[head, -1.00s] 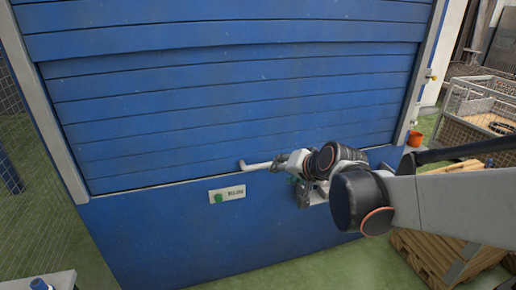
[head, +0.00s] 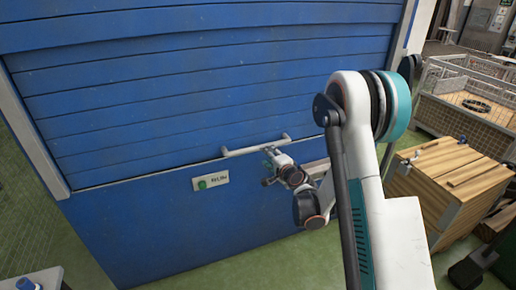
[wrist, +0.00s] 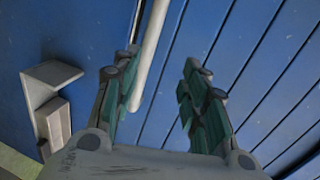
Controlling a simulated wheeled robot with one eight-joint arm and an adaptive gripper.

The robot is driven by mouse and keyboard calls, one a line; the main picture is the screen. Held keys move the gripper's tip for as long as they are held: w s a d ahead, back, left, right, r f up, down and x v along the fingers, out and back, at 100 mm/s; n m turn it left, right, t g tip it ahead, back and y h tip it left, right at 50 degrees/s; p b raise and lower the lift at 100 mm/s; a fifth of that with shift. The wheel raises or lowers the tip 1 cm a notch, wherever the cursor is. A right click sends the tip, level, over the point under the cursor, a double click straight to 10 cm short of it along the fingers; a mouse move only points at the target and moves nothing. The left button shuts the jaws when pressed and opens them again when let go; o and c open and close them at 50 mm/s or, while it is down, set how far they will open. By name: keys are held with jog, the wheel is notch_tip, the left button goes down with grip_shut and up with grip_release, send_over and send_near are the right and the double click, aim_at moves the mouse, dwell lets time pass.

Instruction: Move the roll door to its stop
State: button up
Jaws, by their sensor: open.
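The roll door (head: 200,90) is a wall of blue horizontal slats in the head view, down with its lower edge at the blue panel. A pale bar handle (head: 240,150) runs along its bottom. My gripper (head: 269,166) is just below the handle's right half. In the wrist view my gripper (wrist: 156,80) is open, with teal-grey fingers apart. The handle (wrist: 150,50) shows between the fingers, closer to the left one. I cannot tell whether they touch. The door slats (wrist: 250,60) fill the right of that view.
A blue panel (head: 140,235) with a small plate and green button (head: 202,184) is below the door. Grey posts (head: 35,140) flank it. A wooden crate (head: 450,180) and a mesh bin (head: 460,95) stand at right. A grey bracket (wrist: 50,80) shows at left in the wrist view.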

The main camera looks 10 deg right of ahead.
aim_at(258, 148)
jog(key=shift+m, duration=0.5)
jog(key=shift+d+f+b+x, duration=0.25)
jog(key=shift+b+x, duration=0.4)
jog(key=shift+x, duration=1.8)
jog(key=shift+d+f+b+x, duration=0.15)
jog(key=shift+f+b+x, duration=0.35)
jog(key=shift+x, duration=1.9)
jog(key=shift+d+f+b+x, duration=0.2)
jog(key=shift+b+x, duration=0.6)
jog(key=shift+x, duration=1.65)
jog(key=shift+s, duration=0.1)
jog(key=shift+r, duration=0.1)
grip_shut()
